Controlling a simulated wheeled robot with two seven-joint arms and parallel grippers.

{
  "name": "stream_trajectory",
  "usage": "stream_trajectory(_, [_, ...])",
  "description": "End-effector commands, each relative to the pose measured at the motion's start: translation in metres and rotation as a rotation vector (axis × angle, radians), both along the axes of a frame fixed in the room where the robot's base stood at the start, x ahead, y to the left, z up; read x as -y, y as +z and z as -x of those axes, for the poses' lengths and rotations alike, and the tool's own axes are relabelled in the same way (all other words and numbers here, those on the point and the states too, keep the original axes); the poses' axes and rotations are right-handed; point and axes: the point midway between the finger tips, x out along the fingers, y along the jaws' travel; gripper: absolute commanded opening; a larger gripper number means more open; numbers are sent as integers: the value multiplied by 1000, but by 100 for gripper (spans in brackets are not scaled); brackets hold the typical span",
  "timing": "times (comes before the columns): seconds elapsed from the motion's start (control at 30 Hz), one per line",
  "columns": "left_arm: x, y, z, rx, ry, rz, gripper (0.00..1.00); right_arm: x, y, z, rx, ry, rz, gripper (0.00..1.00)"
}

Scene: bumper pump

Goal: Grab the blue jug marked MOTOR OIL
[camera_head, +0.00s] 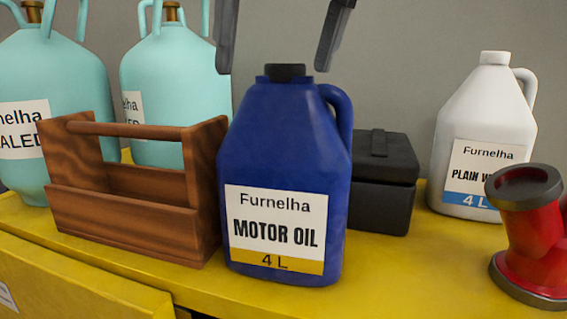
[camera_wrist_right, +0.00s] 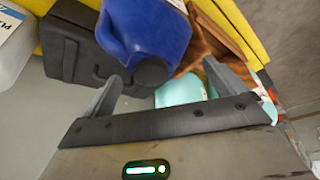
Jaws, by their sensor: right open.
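The blue jug (camera_head: 285,165) stands upright on the yellow surface, with a black cap, a handle on its right and a white label reading MOTOR OIL. My right gripper (camera_head: 275,68) is open above the jug, with one finger on either side of the cap in the head view. In the right wrist view the jug (camera_wrist_right: 150,28) lies ahead of the gripper (camera_wrist_right: 160,82), with its cap facing the fingers. The cap does not appear gripped. My left gripper is not in view.
A wooden caddy (camera_head: 125,222) stands close on the jug's left. A black case (camera_head: 383,185) sits behind right. A white jug (camera_head: 482,125) and a red pipe piece (camera_head: 530,235) are farther right. Teal tanks (camera_head: 180,80) stand behind left. The yellow surface (camera_head: 400,275) is clear at front right.

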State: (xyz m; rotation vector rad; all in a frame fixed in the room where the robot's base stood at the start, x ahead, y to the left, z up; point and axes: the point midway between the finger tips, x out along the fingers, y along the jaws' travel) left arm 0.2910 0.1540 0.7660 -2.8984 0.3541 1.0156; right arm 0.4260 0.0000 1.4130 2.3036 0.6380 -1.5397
Motion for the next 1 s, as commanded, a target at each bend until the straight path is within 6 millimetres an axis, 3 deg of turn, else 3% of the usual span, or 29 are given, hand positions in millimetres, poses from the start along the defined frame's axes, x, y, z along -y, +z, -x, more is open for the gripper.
stream_trajectory(0.4, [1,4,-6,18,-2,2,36,-8,-45,-16,0,1,0,96])
stream_trajectory(0.7, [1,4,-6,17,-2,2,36,-9,-51,-18,1,0,-2,96])
stream_trajectory(0.77, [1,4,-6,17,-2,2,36,-9,-51,-18,1,0,-2,82])
stream_trajectory(1.0, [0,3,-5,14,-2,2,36,-9,-51,-17,0,1,2,15])
